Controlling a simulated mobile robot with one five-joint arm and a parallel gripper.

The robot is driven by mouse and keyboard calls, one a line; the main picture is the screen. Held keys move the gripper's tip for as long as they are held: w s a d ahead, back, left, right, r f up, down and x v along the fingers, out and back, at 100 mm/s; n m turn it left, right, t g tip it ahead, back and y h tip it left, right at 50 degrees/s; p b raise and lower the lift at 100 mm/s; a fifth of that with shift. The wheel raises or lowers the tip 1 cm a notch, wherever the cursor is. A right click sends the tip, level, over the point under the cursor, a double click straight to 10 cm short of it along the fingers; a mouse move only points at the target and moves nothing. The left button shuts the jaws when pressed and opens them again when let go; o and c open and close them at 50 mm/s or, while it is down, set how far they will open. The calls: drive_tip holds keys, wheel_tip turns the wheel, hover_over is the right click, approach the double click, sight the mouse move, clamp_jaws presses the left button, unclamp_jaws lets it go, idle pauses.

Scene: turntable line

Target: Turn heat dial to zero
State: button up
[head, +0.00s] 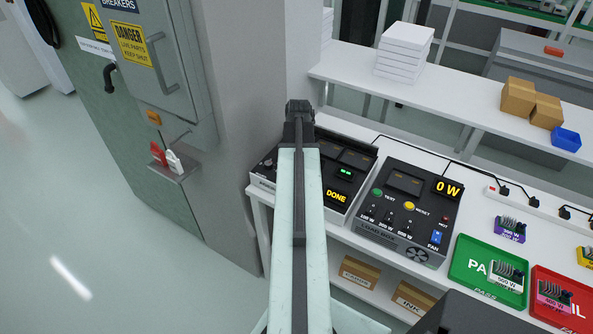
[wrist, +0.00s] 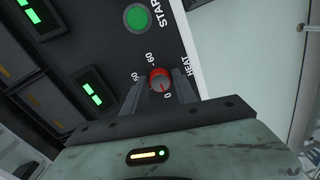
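The heat dial (wrist: 159,79) is a small red knob on a dark panel, with HEAT printed beside it. In the head view my gripper (head: 299,110) reaches over the dark machine (head: 350,155) with the lit DONE display (head: 338,197). My arm hides the dial there.
A green START button (wrist: 137,17) lies near the dial. Right of the machine stands a load box (head: 405,215) reading 0 W. Farther right are a green PASS tray (head: 463,268) and a red FAIL tray (head: 545,290). A pillar (head: 245,130) stands close on the left.

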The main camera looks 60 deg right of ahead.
drive_tip(key=shift+o, duration=1.1)
drive_tip(key=r+p, duration=0.8)
drive_tip(key=shift+d, duration=0.25)
drive_tip(key=shift+f, duration=0.1)
drive_tip(key=w+a+n, duration=0.1)
drive_tip(key=w+a, duration=0.8)
drive_tip(key=a, duration=0.3)
drive_tip(key=w+a, duration=0.9)
drive_tip(key=a, duration=0.3)
drive_tip(key=w+a, duration=0.2)
drive_tip(key=a, duration=1.1)
drive_tip(key=w+a+n, duration=0.1)
drive_tip(key=w+a, duration=0.1)
drive_tip(key=a, duration=1.1)
drive_tip(key=shift+a+h, duration=0.3)
drive_tip(key=shift+a, duration=0.05)
